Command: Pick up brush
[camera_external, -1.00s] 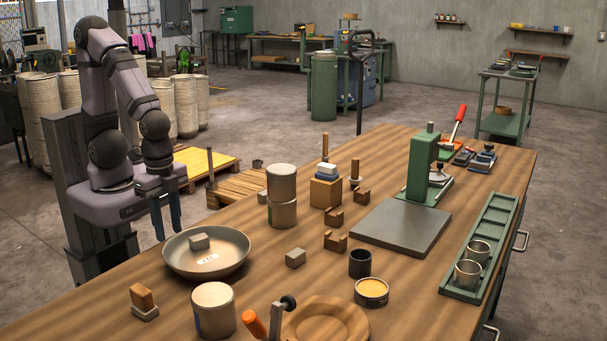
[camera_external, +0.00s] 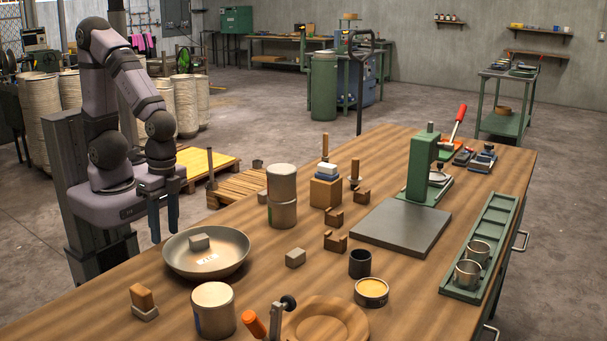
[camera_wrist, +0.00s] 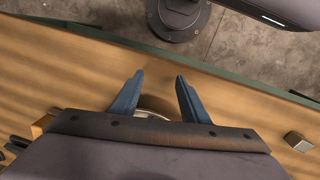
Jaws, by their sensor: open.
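A small block with a wooden top and a grey base (camera_external: 143,301), which looks like a brush, stands on the near left of the bench; I cannot be sure it is the brush. Upright wooden-handled tools (camera_external: 354,166) stand farther back and could also be brushes. My gripper (camera_external: 164,233) points down at the bench's left edge, behind and left of the metal bowl, apart from the brush-like block. In the wrist view my gripper (camera_wrist: 160,77) has two blue fingers spread with nothing between the tips. A wooden piece (camera_wrist: 42,122) shows at the left there, mostly hidden.
The metal bowl (camera_external: 232,264) holds a grey block (camera_external: 199,242). A can (camera_external: 213,311) stands right of the brush-like block. Another grey block (camera_external: 295,258), a black cup (camera_external: 360,263) and a wooden round dish (camera_external: 326,322) lie to the right. The bench edge (camera_wrist: 75,29) crosses the wrist view.

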